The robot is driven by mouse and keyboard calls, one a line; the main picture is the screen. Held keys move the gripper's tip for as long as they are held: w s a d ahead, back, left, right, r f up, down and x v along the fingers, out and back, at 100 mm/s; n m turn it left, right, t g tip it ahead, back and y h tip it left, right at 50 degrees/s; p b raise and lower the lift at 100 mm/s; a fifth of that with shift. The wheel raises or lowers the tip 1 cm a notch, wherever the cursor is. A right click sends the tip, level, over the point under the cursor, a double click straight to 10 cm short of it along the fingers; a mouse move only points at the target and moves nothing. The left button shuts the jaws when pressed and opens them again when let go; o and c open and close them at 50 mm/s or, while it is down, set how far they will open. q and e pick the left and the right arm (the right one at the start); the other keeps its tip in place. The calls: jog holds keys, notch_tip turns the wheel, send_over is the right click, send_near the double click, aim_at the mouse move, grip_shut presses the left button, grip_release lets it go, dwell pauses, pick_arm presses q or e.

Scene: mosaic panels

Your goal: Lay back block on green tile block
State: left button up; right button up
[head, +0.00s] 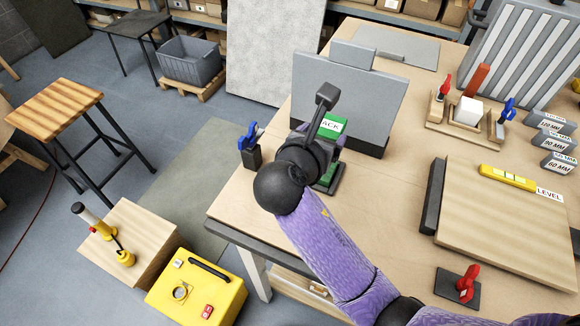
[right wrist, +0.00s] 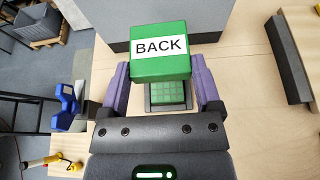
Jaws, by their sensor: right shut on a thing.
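The back block is a green block with a white "BACK" label; it shows in the right wrist view (right wrist: 160,66) and partly in the head view (head: 331,124). My right gripper (right wrist: 162,82) is shut on it, one purple finger at each side. In the head view my right gripper (head: 318,140) and wrist cover much of the block. The green tile block (right wrist: 167,93) sits in a dark holder on the table, seen beyond and below the held block; its edge shows in the head view (head: 327,174). I cannot tell whether the two blocks touch. My left gripper is not in view.
A grey upright panel (head: 372,105) stands just behind the blocks. A blue-handled clamp (head: 250,150) stands at the table's left edge. A wooden board (head: 510,215) with a yellow level (head: 507,177) lies at right. The table (head: 395,180) between is clear.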

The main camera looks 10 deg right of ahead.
notch_tip(320, 180, down, 11)
jog(key=b, duration=0.4)
jog(key=shift+w+b, duration=0.1)
jog(key=shift+b, duration=0.3)
jog(key=shift+r, duration=0.25)
jog(key=o, duration=0.9)
jog(key=shift+f, duration=0.1)
jog(key=shift+o, duration=0.6)
